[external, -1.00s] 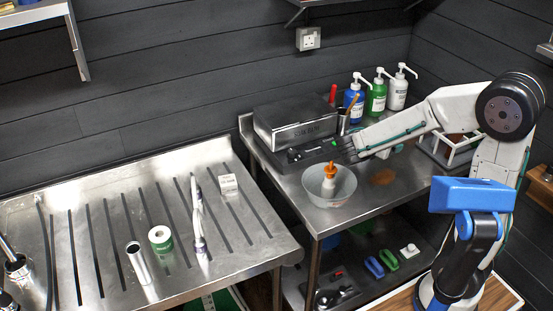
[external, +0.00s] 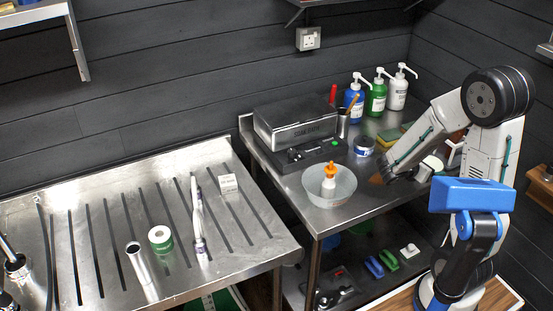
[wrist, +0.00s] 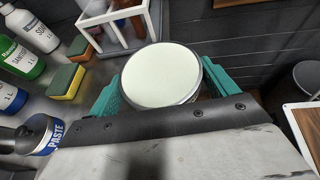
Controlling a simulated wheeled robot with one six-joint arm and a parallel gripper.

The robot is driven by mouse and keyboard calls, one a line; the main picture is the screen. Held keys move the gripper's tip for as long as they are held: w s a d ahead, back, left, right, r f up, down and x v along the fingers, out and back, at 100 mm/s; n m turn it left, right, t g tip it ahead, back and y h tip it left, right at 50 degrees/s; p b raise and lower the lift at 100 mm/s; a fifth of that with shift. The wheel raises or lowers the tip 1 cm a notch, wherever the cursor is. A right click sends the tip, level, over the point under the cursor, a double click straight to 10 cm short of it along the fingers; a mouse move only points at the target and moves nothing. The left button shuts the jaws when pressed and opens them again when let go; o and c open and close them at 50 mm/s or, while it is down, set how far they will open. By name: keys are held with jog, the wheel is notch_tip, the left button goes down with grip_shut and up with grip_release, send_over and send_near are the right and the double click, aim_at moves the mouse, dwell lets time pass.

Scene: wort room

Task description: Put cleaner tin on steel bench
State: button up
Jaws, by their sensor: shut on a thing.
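My gripper (wrist: 162,88) is shut on a round tin (wrist: 158,62) with a pale lid, its teal fingers on either side of it. The held tin's label is hidden, so I cannot read whether it says cleaner. In the external view the held tin (external: 432,165) shows as a small pale shape beside my wrist, over the right end of the right-hand steel bench (external: 338,217). A second tin, marked PASTE (wrist: 42,135), stands on that bench, and it also shows in the external view (external: 364,146). A slotted steel drainer bench (external: 110,200) stands at left.
A glass bowl (external: 330,187) with an orange-topped bottle stands near the right bench's front edge. The soak bath (external: 295,128) is behind it. Pump bottles (external: 376,97), sponges (wrist: 66,80) and a white rack (wrist: 118,28) are near. The drainer bench holds a green tape roll (external: 160,238) and tubes.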

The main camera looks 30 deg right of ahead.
notch_tip(320, 180, down, 2)
jog(key=shift+f, duration=0.15)
jog(key=shift+w+d+f, duration=0.15)
jog(key=shift+w+f, duration=0.05)
jog(key=shift+w, duration=0.1)
jog(key=w+d, duration=0.2)
jog(key=w, duration=0.2)
jog(key=w+d+f, duration=0.1)
jog(key=w, duration=0.4)
jog(key=w+d, duration=0.2)
jog(key=w, duration=0.3)
jog(key=shift+w+d+f, duration=0.1)
jog(key=shift+d+f, duration=0.15)
jog(key=shift+d, duration=0.05)
jog(key=shift+f, duration=1.75)
jog(key=shift+f, duration=0.1)
jog(key=o, duration=1)
jog(key=shift+o, duration=0.2)
